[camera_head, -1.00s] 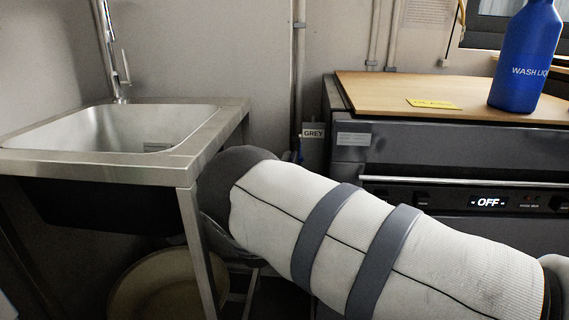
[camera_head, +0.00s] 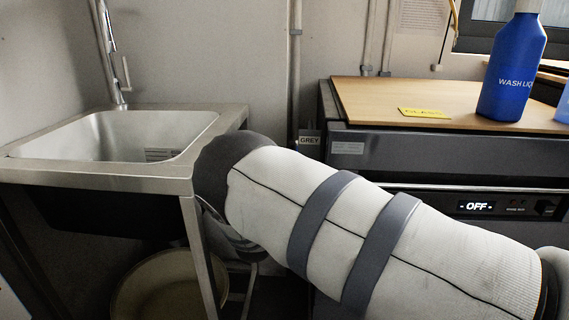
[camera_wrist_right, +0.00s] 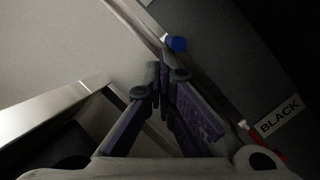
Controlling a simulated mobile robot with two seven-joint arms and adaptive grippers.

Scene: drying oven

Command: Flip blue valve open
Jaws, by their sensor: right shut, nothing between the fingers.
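The blue valve (camera_wrist_right: 176,44) shows in the right wrist view as a small blue knob or handle end beside a pale pipe, just beyond my fingertips and slightly right of them. My right gripper (camera_wrist_right: 161,80) has its dark fingers brought together, with nothing between them. It appears apart from the valve, though the depth of the gap is hard to judge. In the head view my right arm reaches toward the space between sink and oven and hides its gripper. I cannot make out the valve there. My left gripper is not in view.
A steel sink (camera_head: 215,140) stands at left, with a round bin (camera_head: 150,285) below. The dark oven (camera_head: 420,150) at right reads OFF and carries a wooden top and blue wash bottle (camera_head: 512,70). A GREY tag (camera_head: 310,139) hangs by the pipes; a BLACK label (camera_wrist_right: 279,116) shows below the valve.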

